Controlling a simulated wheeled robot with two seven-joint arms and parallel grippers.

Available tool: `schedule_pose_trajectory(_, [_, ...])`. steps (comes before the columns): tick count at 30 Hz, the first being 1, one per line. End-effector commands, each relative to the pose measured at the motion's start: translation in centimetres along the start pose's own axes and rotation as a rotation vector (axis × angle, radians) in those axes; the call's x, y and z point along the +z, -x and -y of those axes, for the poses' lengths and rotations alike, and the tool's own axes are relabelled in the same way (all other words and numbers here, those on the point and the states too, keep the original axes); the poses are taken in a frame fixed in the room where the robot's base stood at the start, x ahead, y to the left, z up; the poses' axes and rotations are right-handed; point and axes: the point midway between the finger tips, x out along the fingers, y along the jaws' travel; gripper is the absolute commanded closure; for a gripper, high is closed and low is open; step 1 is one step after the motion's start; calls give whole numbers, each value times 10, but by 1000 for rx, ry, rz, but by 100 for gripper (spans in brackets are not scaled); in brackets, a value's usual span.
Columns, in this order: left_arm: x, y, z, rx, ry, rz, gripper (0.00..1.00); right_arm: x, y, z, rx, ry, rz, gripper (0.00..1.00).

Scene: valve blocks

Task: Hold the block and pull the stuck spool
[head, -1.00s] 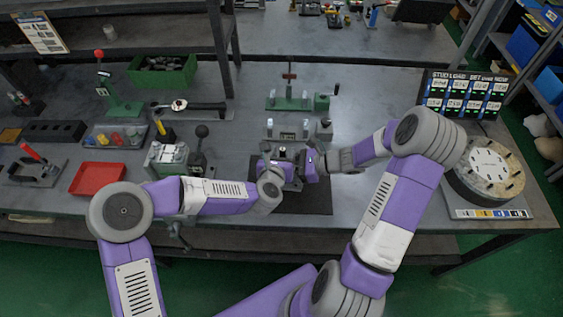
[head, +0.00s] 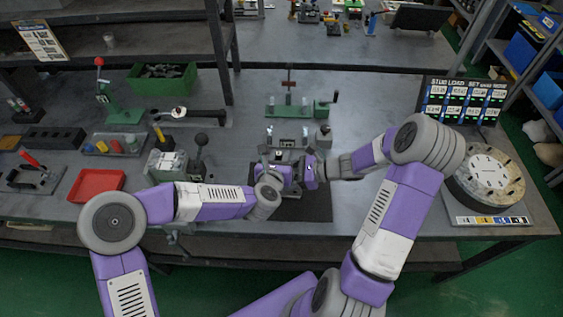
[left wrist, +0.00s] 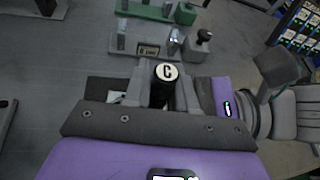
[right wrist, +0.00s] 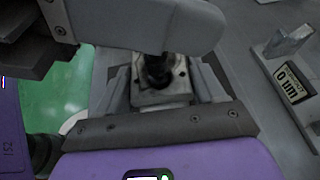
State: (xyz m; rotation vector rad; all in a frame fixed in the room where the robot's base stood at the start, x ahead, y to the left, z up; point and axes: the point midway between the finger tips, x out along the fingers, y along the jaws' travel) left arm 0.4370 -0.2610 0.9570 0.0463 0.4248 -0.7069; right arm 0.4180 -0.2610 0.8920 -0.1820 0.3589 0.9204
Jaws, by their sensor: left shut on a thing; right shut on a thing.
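In the left wrist view a black cylinder (left wrist: 158,92) with a white cap marked C stands between the fingers of my left gripper (left wrist: 162,92), which is shut on it; it looks like the spool's end. In the right wrist view a grey metal block (right wrist: 160,97) with small holes sits between the fingers of my right gripper (right wrist: 163,92), which is shut on it. A dark round part (right wrist: 156,68) rises from the block. Part of my left arm hides the block's far side there. In the head view both grippers meet closely at the bench's middle, largely hiding block and spool.
A green fixture (head: 290,108) and a small grey stand (head: 323,137) are just behind the grippers. A lever device (head: 199,150) and a red tray (head: 97,185) lie left. A round dial plate (head: 488,170) is at right. The bench right of centre is mostly clear.

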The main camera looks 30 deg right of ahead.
Motion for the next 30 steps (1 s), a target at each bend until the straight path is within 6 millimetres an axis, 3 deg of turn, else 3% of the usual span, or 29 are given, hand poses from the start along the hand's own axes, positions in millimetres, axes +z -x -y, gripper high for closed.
schedule_pose_trajectory(1, [21, 6, 3, -2, -3, 25, 100, -2, 1, 1, -5, -3, -7, 100])
schedule_pose_trajectory(9, [65, 26, 8, -3, -3, 20, 100, -2, 1, 0, -2, -3, -7, 100])
schedule_pose_trajectory(15, [77, 31, 11, -5, -3, 15, 100, -3, 1, 0, -1, -3, -7, 100])
schedule_pose_trajectory(22, [77, 31, 11, -6, -3, 14, 100, -3, 1, -1, 1, -3, -7, 100])
schedule_pose_trajectory(23, [77, 31, 11, -6, -3, 14, 100, -3, 1, -1, 1, -4, -7, 27])
schedule_pose_trajectory(28, [76, 31, 11, -5, -3, 13, 100, -2, 1, -1, 0, -4, -6, 2])
schedule_pose_trajectory(30, [76, 31, 11, -5, -3, 13, 100, -2, 1, -1, 0, -4, -6, 2])
